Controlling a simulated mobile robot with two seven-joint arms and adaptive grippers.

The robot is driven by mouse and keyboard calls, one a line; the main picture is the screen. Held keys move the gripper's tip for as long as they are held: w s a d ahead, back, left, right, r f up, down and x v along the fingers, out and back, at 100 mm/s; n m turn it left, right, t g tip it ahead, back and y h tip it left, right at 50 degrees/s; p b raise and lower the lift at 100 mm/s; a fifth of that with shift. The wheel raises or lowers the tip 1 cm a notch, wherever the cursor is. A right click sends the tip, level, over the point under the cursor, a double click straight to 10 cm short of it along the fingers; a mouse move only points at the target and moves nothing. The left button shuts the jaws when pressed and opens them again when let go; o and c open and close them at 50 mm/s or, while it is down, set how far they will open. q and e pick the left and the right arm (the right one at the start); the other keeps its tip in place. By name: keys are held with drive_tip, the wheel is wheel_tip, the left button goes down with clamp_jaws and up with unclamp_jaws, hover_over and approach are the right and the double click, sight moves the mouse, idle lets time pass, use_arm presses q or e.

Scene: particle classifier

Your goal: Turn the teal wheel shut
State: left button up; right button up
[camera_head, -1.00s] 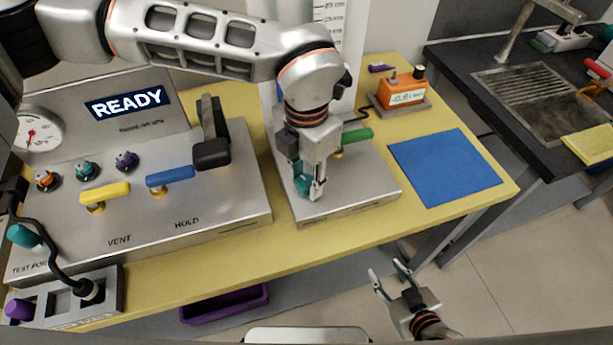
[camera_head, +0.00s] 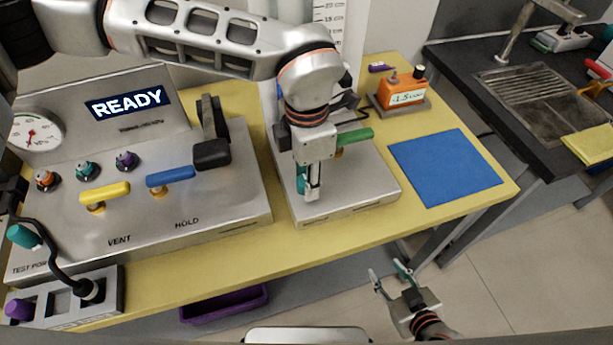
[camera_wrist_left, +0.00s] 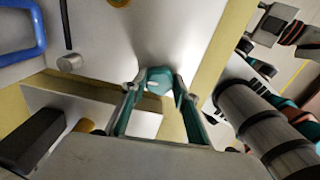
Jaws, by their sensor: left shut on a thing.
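The teal wheel (camera_wrist_left: 158,80) shows as a small teal piece between my left fingertips in the left wrist view, low on a bare metal surface. My left gripper (camera_head: 308,188) points down over the front of the small metal stand (camera_head: 355,200) in the head view and is shut on the wheel. The gripper hides most of the wheel there. Its finger pads are teal too, so the edges are hard to separate. My right gripper (camera_head: 388,271) is open and empty, low in front of the table.
A green lever (camera_head: 357,136) sits behind my left gripper on the stand. The metal panel (camera_head: 200,215) with yellow lever (camera_head: 104,194), blue lever (camera_head: 170,177) and READY display (camera_head: 126,104) stands left. A blue mat (camera_head: 445,168) and orange meter (camera_head: 402,94) are right.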

use_arm(q)
drive_tip(key=shift+r, duration=0.1)
drive_tip(key=o, duration=1.1)
wheel_tip(320, 180, up, 12)
idle(0.4)
